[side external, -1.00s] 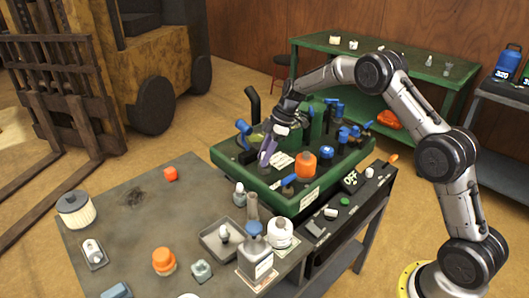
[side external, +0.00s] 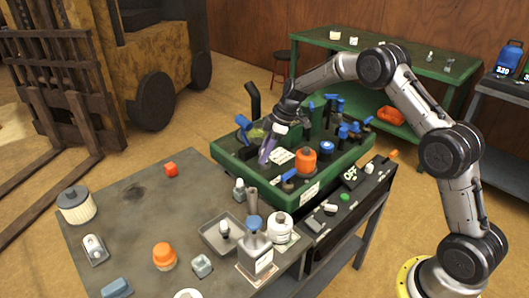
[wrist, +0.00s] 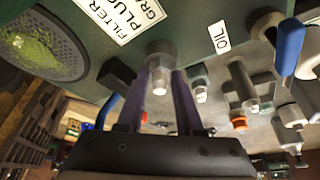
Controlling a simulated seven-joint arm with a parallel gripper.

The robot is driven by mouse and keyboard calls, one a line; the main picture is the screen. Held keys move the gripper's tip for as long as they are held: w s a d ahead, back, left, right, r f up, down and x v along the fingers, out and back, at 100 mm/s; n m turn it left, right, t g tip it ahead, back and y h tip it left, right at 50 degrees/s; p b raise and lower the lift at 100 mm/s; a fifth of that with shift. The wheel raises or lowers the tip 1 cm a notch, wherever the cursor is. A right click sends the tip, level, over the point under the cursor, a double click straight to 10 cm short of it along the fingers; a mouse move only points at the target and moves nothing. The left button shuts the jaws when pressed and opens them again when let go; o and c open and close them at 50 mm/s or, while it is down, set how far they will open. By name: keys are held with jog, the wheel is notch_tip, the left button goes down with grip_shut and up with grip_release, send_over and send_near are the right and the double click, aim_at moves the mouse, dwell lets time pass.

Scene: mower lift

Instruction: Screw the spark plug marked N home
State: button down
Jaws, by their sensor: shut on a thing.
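My gripper (side external: 265,158) is over the left part of the green machine deck (side external: 237,183), its purple fingers pointing down. In the wrist view, the two fingers (wrist: 167,98) are shut around a grey, round-headed plug-like part (wrist: 160,80) with a pale tip. The far end of that part meets the green deck surface near a white label reading "FILTER PLUG GR". I cannot read an N on it, and I cannot tell how deep it sits. In the side view the fingers hide it.
An orange cap (side external: 305,161) and several blue-handled fittings stand right of my gripper. A black pipe (side external: 253,100) rises behind it. The grey table (side external: 135,215) holds a tray (side external: 207,236), bottles and loose parts. A black panel marked OFF (side external: 350,177) is at the front right.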

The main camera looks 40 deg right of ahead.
jog(key=m, duration=0.2)
jog(key=m+h, duration=0.1)
jog(key=m, duration=0.1)
jog(key=shift+s+f+t+h, duration=0.1)
jog(key=shift+f+t+h, duration=0.05)
jog(key=shift+t+h, duration=0.2)
jog(key=shift+m, duration=0.3)
jog(key=shift+m+t+h, duration=0.2)
jog(key=shift+m+h, duration=0.4)
jog(key=shift+m, duration=0.95)
jog(key=shift+m+t+h, duration=0.15)
jog(key=shift+m+h, duration=0.4)
jog(key=shift+m, duration=1)
jog(key=shift+a, duration=0.1)
jog(key=m+h, duration=0.1)
jog(key=m, duration=0.1)
jog(key=m+h, duration=0.1)
jog(key=m, duration=0.2)
jog(key=shift+m+g, duration=0.3)
jog(key=shift+g, duration=0.1)
jog(key=shift+m, duration=0.3)
